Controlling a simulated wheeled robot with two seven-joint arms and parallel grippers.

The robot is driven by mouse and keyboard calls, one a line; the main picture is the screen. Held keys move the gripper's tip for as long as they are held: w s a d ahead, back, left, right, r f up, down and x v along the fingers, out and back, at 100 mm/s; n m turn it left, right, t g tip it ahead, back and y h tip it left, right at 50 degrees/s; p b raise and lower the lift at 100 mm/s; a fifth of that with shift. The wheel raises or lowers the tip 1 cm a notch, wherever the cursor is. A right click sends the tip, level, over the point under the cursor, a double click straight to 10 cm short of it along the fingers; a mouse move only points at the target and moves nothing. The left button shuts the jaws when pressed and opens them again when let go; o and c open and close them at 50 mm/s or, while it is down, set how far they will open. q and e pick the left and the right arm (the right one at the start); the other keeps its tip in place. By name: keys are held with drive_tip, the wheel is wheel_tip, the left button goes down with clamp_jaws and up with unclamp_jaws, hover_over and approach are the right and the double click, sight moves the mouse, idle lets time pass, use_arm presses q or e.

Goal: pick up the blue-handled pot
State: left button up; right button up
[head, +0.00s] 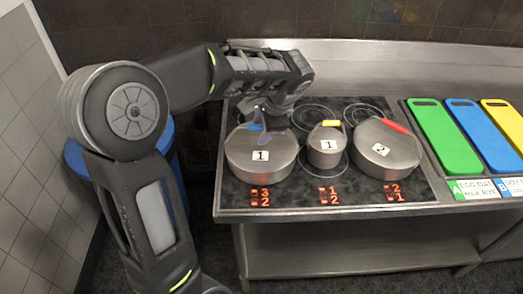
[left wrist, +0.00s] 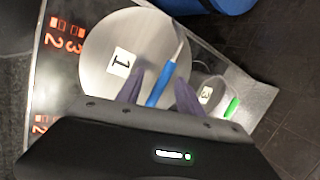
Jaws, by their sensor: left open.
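The blue-handled pot (head: 262,160) is a round metal pot with a label "1", standing at the left of the stove. Its blue handle (head: 254,127) is partly hidden by my left gripper (head: 265,119), which is just above it, pointing down. In the left wrist view the pot (left wrist: 105,75) lies beyond the fingertips. The blue handle (left wrist: 158,90) shows between the two open dark fingers (left wrist: 162,80). I cannot tell whether the fingers touch the handle. My right gripper is not in view.
A small yellow-handled pot (head: 326,147) and a red-handled pot (head: 376,152) stand to the right on the stove (head: 240,196). The left wrist view shows a green handle (left wrist: 231,107) near a pot labelled "3" (left wrist: 216,86). Green (head: 443,135), blue (head: 484,137) and yellow boards lie at the right.

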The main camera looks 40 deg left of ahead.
use_arm(q)
drive_tip(key=shift+c, duration=0.3)
clamp_jaws()
idle(1.1)
